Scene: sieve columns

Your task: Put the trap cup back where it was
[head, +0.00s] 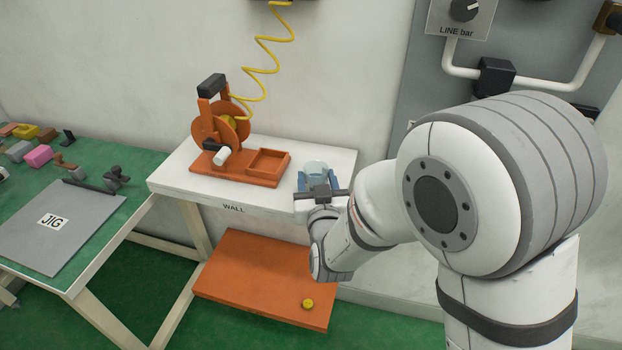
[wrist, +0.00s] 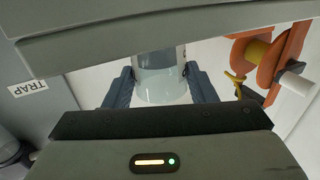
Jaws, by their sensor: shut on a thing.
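The trap cup (head: 316,167) is a clear, pale cup, seen in the head view at the right end of the white wall shelf. My gripper (head: 318,181) is shut on it, with one blue-grey finger on each side. In the wrist view the cup (wrist: 161,78) stands between the two fingers of my gripper (wrist: 160,84) and looks to hold cloudy liquid. A grey panel with a TRAP label (wrist: 28,87) shows at the left there. A grey slab (wrist: 180,28) hides the cup's far end; I cannot tell whether they touch.
The white shelf (head: 180,179) bears an orange wheel device (head: 220,130) with an open orange tray (head: 268,167), left of my gripper. A lower orange shelf (head: 255,280) holds a yellow disc (head: 308,303). A green bench (head: 110,215) with a JIG plate (head: 45,240) stands left.

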